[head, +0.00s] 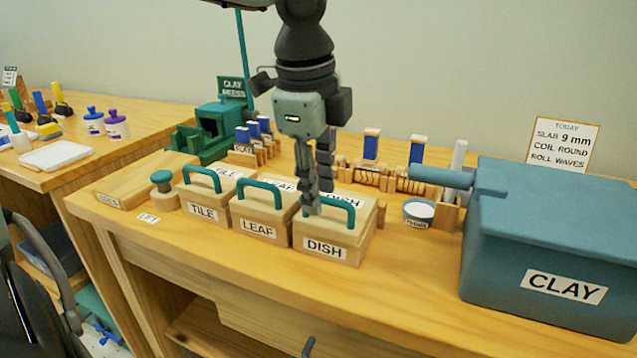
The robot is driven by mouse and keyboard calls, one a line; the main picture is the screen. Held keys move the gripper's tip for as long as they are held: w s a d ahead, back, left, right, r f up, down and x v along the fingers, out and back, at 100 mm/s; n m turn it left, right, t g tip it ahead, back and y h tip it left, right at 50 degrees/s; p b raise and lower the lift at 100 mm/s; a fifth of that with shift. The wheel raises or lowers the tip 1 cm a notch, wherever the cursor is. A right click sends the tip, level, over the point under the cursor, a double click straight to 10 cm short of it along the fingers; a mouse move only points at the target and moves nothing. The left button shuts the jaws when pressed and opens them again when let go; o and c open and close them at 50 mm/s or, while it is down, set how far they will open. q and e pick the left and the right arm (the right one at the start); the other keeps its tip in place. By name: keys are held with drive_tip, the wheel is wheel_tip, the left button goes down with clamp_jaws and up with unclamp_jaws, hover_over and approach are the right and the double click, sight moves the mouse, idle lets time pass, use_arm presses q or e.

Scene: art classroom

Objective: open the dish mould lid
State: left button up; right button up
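The dish mould (334,242) is a pale wooden block at the right end of a row of three moulds, with a DISH label on its front. A second DISH label lies on its top behind the teal handle (351,213). Its lid looks down. My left gripper (312,204) points down at the left part of this handle and hides some of it. The fingers overlap in this view, so I cannot tell whether they are apart, shut, or touching the handle. My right gripper is not in view.
The leaf mould (262,212) and tile mould (207,195) stand close to the left with similar teal handles. A blue CLAY box (545,245) stands at the right, and a small round dish (418,210) behind. The table front (400,280) is clear.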

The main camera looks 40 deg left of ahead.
use_arm(q)
drive_tip(key=shift+c, duration=0.4)
clamp_jaws()
drive_tip(key=shift+r, duration=0.1)
drive_tip(key=shift+w+a+r, duration=0.1)
